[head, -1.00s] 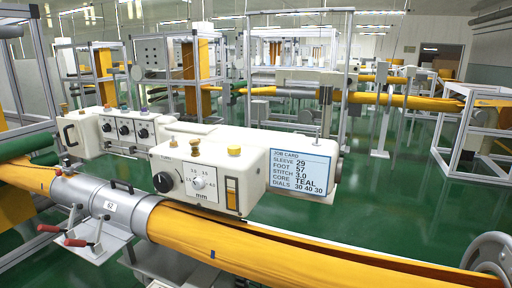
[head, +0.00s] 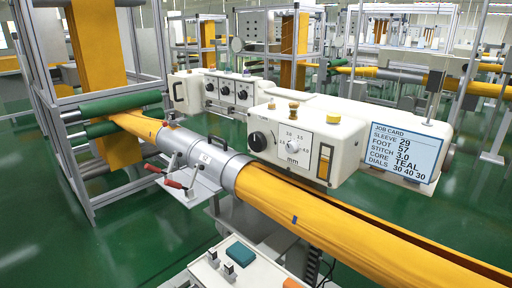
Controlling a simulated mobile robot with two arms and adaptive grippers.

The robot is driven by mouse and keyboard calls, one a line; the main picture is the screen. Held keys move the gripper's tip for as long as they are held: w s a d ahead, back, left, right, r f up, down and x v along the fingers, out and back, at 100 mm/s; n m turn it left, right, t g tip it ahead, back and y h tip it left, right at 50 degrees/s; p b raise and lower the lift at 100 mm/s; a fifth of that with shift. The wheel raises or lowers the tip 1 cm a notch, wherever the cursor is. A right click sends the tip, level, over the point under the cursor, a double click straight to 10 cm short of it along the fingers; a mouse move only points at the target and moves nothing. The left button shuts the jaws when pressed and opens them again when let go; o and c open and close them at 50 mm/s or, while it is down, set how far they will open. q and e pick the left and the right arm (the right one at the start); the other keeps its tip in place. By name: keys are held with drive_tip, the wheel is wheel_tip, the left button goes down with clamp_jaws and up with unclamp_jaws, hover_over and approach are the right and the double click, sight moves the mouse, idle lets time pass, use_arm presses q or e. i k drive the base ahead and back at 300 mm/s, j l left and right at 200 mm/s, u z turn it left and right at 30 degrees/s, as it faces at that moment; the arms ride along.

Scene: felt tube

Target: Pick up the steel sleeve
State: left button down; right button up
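A grey steel sleeve (head: 224,166) is clamped around the yellow felt tube (head: 345,234), left of the middle. It carries a small white label whose number I cannot read clearly now. Two red-handled toggle clamps (head: 172,184) sit on a bracket at its lower left. A cream sewing machine head (head: 306,140) stands just behind and to the right of the sleeve. A job card (head: 403,150) on the machine reads sleeve 29, foot 57, stitch 3.0, core teal, dials 30 40 30. Neither of my grippers shows.
A cream control panel (head: 240,262) with a teal pad stands in front of the tube. Green rollers (head: 108,106) in a metal frame (head: 60,150) feed the felt at left. Green floor (head: 120,240) is open at the lower left.

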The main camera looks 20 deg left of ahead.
sight(214, 156)
drive_tip(key=i+j+u, duration=0.1)
drive_tip(key=j, duration=0.3)
drive_tip(key=i+j+u, duration=0.15)
drive_tip(key=j, duration=0.3)
drive_tip(key=j+u, duration=0.1)
drive_tip(key=j, duration=0.3)
drive_tip(key=i+j+u, duration=0.15)
drive_tip(key=j, duration=0.25)
